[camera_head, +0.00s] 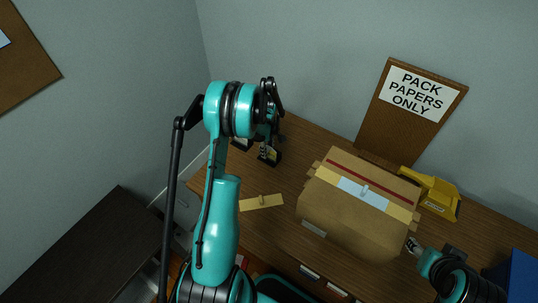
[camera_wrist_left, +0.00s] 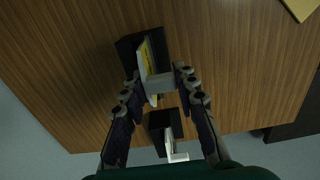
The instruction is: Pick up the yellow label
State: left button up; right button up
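The yellow label (camera_head: 261,203) is a flat pale yellow strip with a small peg. It lies on the wooden table, left of the cardboard box. A corner of a yellow piece, likely this label, shows at the top right of the left wrist view (camera_wrist_left: 303,8). My left gripper (camera_head: 272,112) is over the table's back left, away from the label. In the left wrist view its fingers (camera_wrist_left: 156,78) are spread apart, above and around a black holder (camera_wrist_left: 128,48) with yellow and white cards.
The cardboard box (camera_head: 340,228) carries a light blue label (camera_head: 363,193) with a peg. A second black holder (camera_wrist_left: 158,122) stands near the first. A yellow tape dispenser (camera_head: 437,192), a sign board (camera_head: 415,92) and a blue bin (camera_head: 522,275) are to the right.

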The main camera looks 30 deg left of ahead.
dwell(0.3)
pick_arm(q)
notch_tip(320, 180, up, 4)
jog(key=shift+f+p, duration=0.1)
jog(key=shift+p, duration=0.6)
jog(key=d+r, duration=0.2)
jog(key=d, duration=0.2)
jog(key=d+r+p, duration=0.1)
jog(key=d+r, duration=0.1)
jog(key=d, duration=0.1)
jog(key=w+d+r+p, duration=0.1)
jog(key=d+r, duration=0.2)
jog(key=d, duration=0.1)
jog(key=shift+d+r, duration=0.1)
jog(key=shift+d, duration=0.2)
